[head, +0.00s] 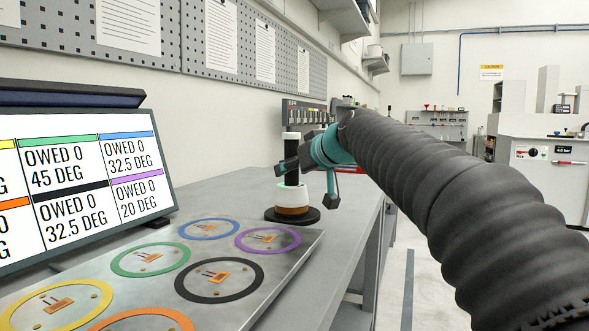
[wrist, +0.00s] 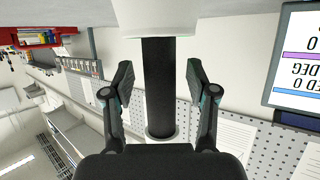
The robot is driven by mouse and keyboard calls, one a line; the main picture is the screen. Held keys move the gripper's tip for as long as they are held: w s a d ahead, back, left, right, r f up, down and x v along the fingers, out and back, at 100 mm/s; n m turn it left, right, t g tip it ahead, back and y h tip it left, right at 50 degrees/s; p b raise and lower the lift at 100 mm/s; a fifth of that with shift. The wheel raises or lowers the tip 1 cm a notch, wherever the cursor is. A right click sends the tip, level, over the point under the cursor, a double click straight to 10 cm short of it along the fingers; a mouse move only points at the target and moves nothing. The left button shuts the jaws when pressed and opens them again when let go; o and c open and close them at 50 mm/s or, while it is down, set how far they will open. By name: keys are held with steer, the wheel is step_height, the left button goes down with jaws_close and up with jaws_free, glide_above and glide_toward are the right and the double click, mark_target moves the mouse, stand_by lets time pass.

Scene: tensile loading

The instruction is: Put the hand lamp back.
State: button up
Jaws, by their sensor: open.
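The hand lamp (head: 291,150) stands upright on the grey bench, with a black grip and a pale top end. Its lower end meets a white collar above an orange-brown band and a round black base (head: 292,215). I cannot tell whether the base is a separate holder. My gripper (head: 307,183) is at the lamp, its fingers around the grip's height. In the wrist view, my gripper (wrist: 160,78) is open, one finger on each side of the black grip (wrist: 160,95), with a gap on both sides. A white part crosses the top of that view.
A metal plate (head: 215,309) with several coloured rings lies on the bench at the front. A monitor (head: 85,190) stands at the left. A pegboard wall (head: 180,40) runs behind. A red bin (wrist: 40,37) shows in the wrist view. The bench around the lamp base is mostly clear.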

steer(key=v, duration=1.2)
steer(key=shift+b, duration=0.4)
steer(key=shift+f, duration=0.1)
